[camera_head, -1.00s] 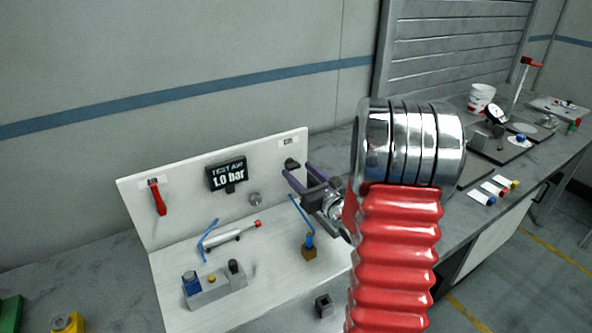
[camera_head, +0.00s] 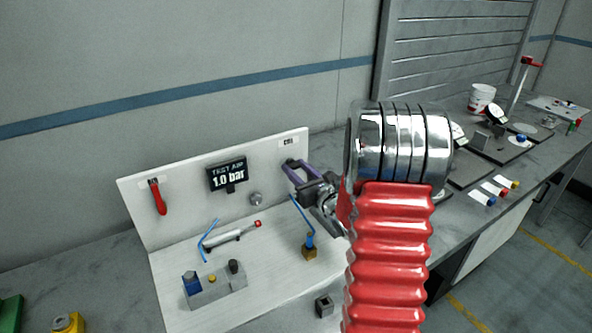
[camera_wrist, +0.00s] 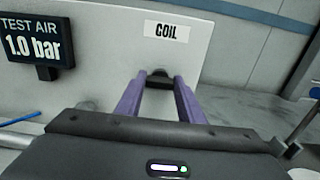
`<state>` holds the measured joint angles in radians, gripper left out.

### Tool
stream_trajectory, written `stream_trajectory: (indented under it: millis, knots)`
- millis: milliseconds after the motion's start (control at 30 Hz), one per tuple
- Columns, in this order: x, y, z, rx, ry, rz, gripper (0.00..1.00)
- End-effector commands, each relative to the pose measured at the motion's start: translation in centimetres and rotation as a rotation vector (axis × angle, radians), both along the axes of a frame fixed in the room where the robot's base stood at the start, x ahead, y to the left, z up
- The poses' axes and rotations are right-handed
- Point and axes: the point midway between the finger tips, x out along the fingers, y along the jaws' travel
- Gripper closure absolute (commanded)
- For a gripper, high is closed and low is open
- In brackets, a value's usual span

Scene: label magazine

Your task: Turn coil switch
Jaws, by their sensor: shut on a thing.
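The coil switch (camera_wrist: 159,77) is a small dark knob on the white upright panel (camera_head: 230,187), below the label "COIL" (camera_wrist: 167,32) in the wrist view. My gripper (camera_wrist: 158,88) has two purple fingers, one on each side of the knob, and is shut on it. In the head view my gripper (camera_head: 291,168) reaches the panel's right end from the right. There the fingers hide most of the knob, and its turn angle cannot be told.
A "TEST AIR 1.0 bar" display (camera_head: 227,175) and a red lever (camera_head: 158,197) are on the panel, left of my gripper. A cylinder (camera_head: 232,235), a grey valve block (camera_head: 214,288) and a brass fitting with blue tube (camera_head: 310,247) are on the white base below.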

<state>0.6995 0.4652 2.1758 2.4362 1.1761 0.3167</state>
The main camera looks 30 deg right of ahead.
Motion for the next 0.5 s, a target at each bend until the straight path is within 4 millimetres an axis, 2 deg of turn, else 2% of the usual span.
stream_trajectory:
  millis: [133,167,500]
  knots:
    - [-0.02,0.00,0.00,0.000,0.000,0.000,0.88]
    - [0.01,0.51,0.00,0.000,0.000,0.002,0.88]
    - [0.01,0.11,-0.01,-0.044,0.003,0.002,0.88]
